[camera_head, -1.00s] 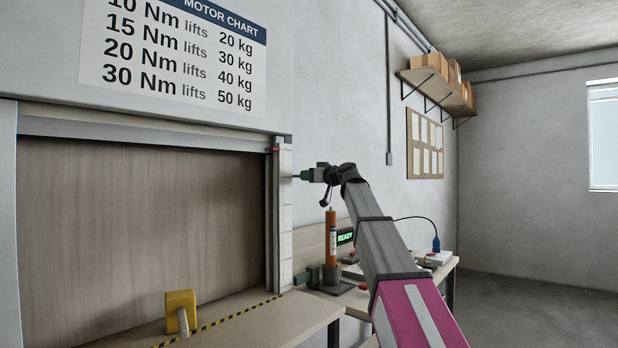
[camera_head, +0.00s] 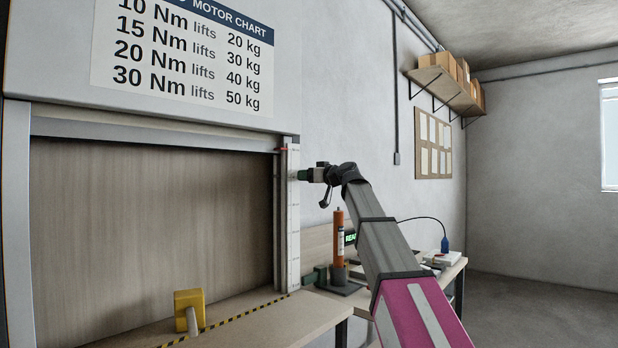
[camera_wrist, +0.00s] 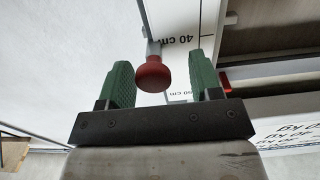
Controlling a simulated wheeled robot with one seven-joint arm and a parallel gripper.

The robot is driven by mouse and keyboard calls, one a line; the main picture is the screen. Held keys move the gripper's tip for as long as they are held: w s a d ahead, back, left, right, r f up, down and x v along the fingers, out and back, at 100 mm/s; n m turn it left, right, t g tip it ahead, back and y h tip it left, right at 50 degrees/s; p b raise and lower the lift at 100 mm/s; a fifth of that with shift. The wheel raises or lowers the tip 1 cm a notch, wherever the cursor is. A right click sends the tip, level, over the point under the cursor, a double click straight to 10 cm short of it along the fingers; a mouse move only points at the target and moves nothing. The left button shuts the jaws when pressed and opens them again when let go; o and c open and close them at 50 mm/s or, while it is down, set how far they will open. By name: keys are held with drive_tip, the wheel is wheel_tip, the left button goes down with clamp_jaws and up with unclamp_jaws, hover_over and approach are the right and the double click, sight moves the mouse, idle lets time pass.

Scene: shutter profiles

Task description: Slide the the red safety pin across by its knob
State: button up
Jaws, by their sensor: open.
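The red knob of the safety pin (camera_wrist: 153,75) shows in the wrist view, on a grey stem that runs up from it beside a white scale strip marked 40 cm. My gripper (camera_wrist: 155,80) is open, with one green finger on each side of the knob and a gap to each. In the head view my gripper (camera_head: 303,174) is at the upper part of the white scale strip (camera_head: 293,220) on the right side of the shutter frame. The knob is hidden or too small to tell there.
A yellow block with a peg (camera_head: 188,311) stands on the sill at lower left. An orange cylinder (camera_head: 338,240) stands on the bench (camera_head: 455,268) right of the frame. A shelf with boxes (camera_head: 445,85) is on the wall.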

drive_tip(key=v, duration=1)
drive_tip(key=shift+s+d, duration=0.3)
